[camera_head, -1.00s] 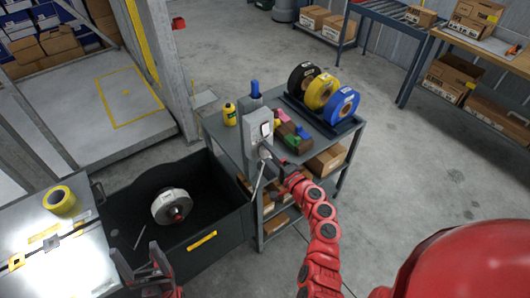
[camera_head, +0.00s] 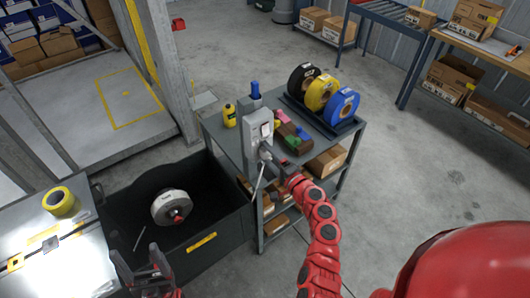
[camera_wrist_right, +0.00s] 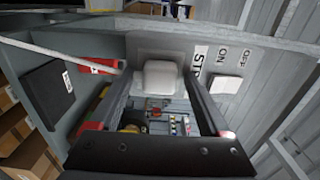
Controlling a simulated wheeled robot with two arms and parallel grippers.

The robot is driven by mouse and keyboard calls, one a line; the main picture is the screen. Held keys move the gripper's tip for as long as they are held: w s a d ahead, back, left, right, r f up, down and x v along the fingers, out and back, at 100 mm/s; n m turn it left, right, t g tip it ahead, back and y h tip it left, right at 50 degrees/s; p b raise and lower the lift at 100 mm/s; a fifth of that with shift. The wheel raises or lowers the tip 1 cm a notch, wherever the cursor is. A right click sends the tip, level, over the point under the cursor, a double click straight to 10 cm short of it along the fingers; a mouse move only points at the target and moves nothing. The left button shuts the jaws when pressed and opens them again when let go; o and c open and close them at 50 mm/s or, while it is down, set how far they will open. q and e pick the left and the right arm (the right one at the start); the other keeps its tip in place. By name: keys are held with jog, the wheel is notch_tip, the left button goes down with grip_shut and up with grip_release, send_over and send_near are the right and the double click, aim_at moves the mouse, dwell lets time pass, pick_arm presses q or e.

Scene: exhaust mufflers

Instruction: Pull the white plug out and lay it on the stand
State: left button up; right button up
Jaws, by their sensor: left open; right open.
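The white plug (camera_wrist_right: 160,76) sits in the front of a grey switch box, between the fingers of my right gripper in the right wrist view. Those fingers are open on either side of it; I cannot tell whether they touch it. In the head view, my right gripper (camera_head: 271,160) is just below the switch box (camera_head: 260,128), which stands at the edge of a grey cart (camera_head: 222,132). A pale cord hangs down there. My left gripper (camera_head: 143,265) is open and empty, low in front of the black bin. I cannot tell which surface is the stand.
The black bin (camera_head: 230,222) holds a white reel (camera_head: 171,208). Black, yellow and blue tape rolls (camera_head: 322,92) stand on the cart, with coloured blocks and a yellow bottle (camera_head: 229,116) nearby. A lit table (camera_head: 62,262) with yellow tape is at left. Floor right of the cart is clear.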

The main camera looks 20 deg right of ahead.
jog(key=shift+b, duration=0.3)
dwell(0.4)
grip_shut()
dwell(0.5)
jog(key=shift+s+d, duration=0.2)
jog(key=shift+s, duration=0.4)
jog(key=shift+b+v, duration=0.4)
jog(key=shift+v, duration=2)
